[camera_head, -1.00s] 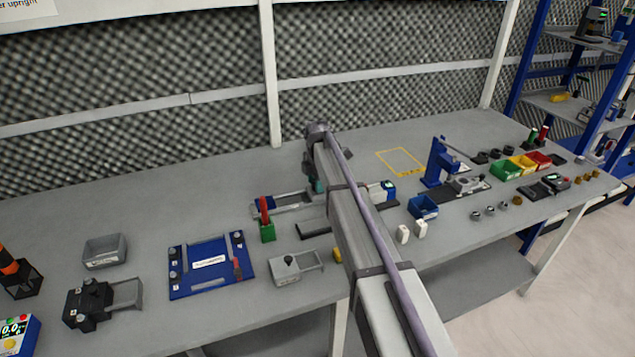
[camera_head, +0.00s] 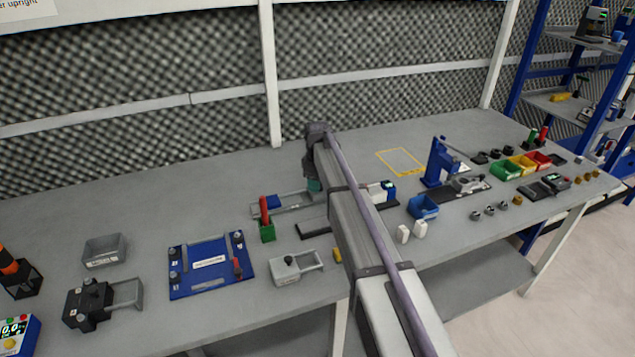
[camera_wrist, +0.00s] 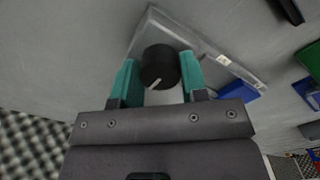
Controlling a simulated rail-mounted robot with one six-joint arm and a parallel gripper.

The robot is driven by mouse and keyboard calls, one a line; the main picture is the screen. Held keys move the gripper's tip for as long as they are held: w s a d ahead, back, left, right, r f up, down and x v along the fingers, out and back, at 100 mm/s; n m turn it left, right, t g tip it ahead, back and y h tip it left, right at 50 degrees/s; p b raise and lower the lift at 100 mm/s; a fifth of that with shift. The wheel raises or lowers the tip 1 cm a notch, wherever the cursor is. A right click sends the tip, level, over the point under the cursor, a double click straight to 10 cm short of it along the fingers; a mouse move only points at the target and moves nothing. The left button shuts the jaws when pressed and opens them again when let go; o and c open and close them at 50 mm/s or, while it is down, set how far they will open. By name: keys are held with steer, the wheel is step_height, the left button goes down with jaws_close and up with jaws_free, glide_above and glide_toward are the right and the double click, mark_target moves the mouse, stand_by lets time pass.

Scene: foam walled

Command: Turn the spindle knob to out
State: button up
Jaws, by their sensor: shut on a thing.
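The spindle knob (camera_wrist: 158,66) is round and black with a white pointer line. In the wrist view the line points toward the bottom, slightly left. The knob sits on a light grey plate (camera_wrist: 215,48), with a blue piece near the plate's lower right. My gripper (camera_wrist: 158,74) has its teal fingers on either side of the knob and is shut on it. In the head view, the grey unit (camera_head: 295,208) with a blue piece (camera_head: 273,202) lies beside my teal fingers (camera_head: 314,185). My arm hides the knob there.
A green block with a red handle (camera_head: 267,232) stands just in front of the unit. A grey box with a black knob (camera_head: 286,271) and a blue fixture plate (camera_head: 208,284) lie nearer. Blue bin (camera_head: 424,208) and white blocks are to the right. The back left of the bench is clear.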

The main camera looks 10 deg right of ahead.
steer(key=m, duration=0.5)
steer(key=shift+m, duration=0.3)
steer(key=m, duration=0.9)
steer(key=shift+m, duration=0.4)
steer(key=m, duration=2.1)
steer(key=shift+m, duration=0.4)
steer(key=m, duration=0.4)
steer(key=shift+m, duration=0.3)
